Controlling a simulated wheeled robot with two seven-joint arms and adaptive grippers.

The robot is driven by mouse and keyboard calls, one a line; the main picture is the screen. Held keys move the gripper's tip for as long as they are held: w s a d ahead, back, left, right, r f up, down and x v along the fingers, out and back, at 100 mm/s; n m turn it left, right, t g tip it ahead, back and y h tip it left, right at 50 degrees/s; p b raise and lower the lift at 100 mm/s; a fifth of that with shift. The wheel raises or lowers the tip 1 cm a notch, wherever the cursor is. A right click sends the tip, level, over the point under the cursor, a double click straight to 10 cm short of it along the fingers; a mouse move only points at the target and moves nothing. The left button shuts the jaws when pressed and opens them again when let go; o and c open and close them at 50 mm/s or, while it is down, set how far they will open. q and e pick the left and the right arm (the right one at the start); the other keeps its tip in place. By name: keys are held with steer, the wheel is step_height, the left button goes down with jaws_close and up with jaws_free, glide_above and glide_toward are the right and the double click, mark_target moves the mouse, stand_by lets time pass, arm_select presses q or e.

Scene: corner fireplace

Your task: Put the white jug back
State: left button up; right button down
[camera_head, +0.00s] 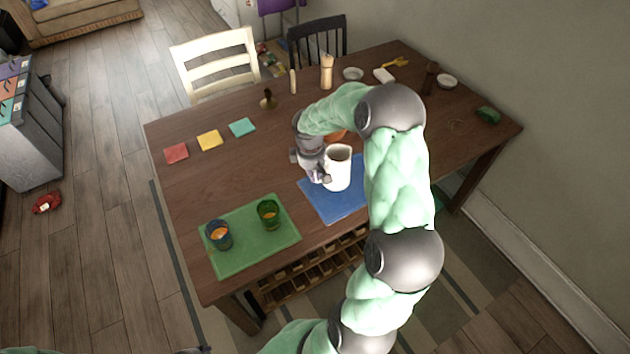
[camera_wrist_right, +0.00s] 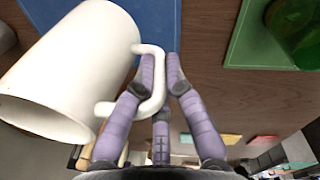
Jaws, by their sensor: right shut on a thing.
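The white jug (camera_head: 338,167) is upright over the blue mat (camera_head: 333,209) in the head view. My right gripper (camera_head: 318,174) is at the jug's left side. In the right wrist view, the jug (camera_wrist_right: 75,70) fills the upper left, and my right gripper's purple fingers (camera_wrist_right: 160,85) are shut on its handle (camera_wrist_right: 153,90). The blue mat (camera_wrist_right: 150,20) shows behind the jug. I cannot tell whether the jug's base touches the mat. My left gripper is not clearly in view.
A green mat (camera_head: 262,258) with two glasses (camera_head: 218,234) (camera_head: 268,213) lies to the left of the blue mat. Red (camera_head: 176,153), yellow (camera_head: 210,140) and teal (camera_head: 242,127) squares lie at the left. Small items stand along the far side. Chairs (camera_head: 217,62) stand behind the table.

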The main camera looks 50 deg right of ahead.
steer(key=shift+w+d+f+b, duration=0.25)
steer(key=shift+w+d+f, duration=0.05)
steer(key=shift+f, duration=0.65)
steer(key=shift+w+d+f+b, duration=0.25)
steer(key=shift+d+f+b, duration=0.05)
steer(key=shift+f, duration=0.6)
steer(key=shift+w+d+f+b, duration=0.25)
steer(key=shift+w+d+f, duration=0.05)
steer(key=shift+f, duration=0.65)
steer(key=shift+f, duration=0.15)
steer(key=c, duration=1.3)
jaws_free()
steer(key=shift+f, duration=0.1)
steer(key=shift+r, duration=0.35)
step_height(320, 180, up, 12)
steer(key=a+p, duration=0.1)
steer(key=p, duration=0.2)
steer(key=shift+a+f, duration=0.2)
